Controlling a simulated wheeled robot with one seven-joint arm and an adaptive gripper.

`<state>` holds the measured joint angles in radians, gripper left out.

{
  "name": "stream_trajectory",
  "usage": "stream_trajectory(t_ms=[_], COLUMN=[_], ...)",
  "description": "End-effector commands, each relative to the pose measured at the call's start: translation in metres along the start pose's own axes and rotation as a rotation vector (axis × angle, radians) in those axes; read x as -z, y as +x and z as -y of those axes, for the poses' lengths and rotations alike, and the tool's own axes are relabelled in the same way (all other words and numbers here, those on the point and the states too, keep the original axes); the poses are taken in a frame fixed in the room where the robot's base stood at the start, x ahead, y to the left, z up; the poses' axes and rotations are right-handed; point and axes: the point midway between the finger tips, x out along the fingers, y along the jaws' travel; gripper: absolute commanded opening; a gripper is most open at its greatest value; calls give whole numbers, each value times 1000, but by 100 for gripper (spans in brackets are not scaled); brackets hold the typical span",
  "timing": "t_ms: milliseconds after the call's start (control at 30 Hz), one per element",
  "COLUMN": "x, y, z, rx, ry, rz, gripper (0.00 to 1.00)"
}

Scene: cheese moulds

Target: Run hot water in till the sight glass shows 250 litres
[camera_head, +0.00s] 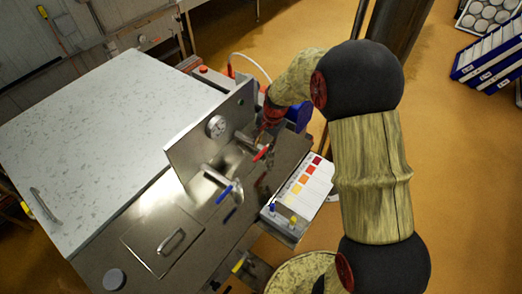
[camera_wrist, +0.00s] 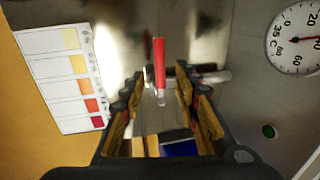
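The red lever (camera_head: 261,153) sits on a steel pipe at the upright steel panel (camera_head: 190,150) of the vat. It also shows in the wrist view as a red bar (camera_wrist: 159,62). My gripper (camera_wrist: 160,88) is open around the red lever, with a gap on each side. In the head view my gripper (camera_head: 268,120) is small and partly hidden by my arm. The blue lever (camera_head: 224,194) is on a second pipe, lower left. No sight glass can be made out, and whether water runs cannot be told.
A round temperature dial (camera_head: 216,126) is on the panel. A colour chart (camera_head: 307,183) stands right of the pipes. A large speckled lid (camera_head: 100,130) covers the vat. A steel hatch (camera_head: 163,242) lies in front. Blue-edged racks (camera_head: 490,55) stand far right.

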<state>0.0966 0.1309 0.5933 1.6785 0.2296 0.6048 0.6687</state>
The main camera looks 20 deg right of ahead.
Motion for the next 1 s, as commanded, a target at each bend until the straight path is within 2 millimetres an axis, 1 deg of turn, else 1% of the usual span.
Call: stream_trajectory(t_ms=[33, 100, 200, 333, 467, 700, 1000], x=[0, 0, 0, 0, 0, 0, 0], y=[11, 21, 35, 47, 51, 51, 51], z=[0, 0, 0, 0, 0, 0, 0], rx=[-1, 0, 0, -1, 0, 1, 1], ry=[-1, -1, -3, -4, -4, -4, -3], rz=[1, 0, 0, 0, -1, -1, -1], gripper=[32, 32, 32, 32, 32, 32, 14])
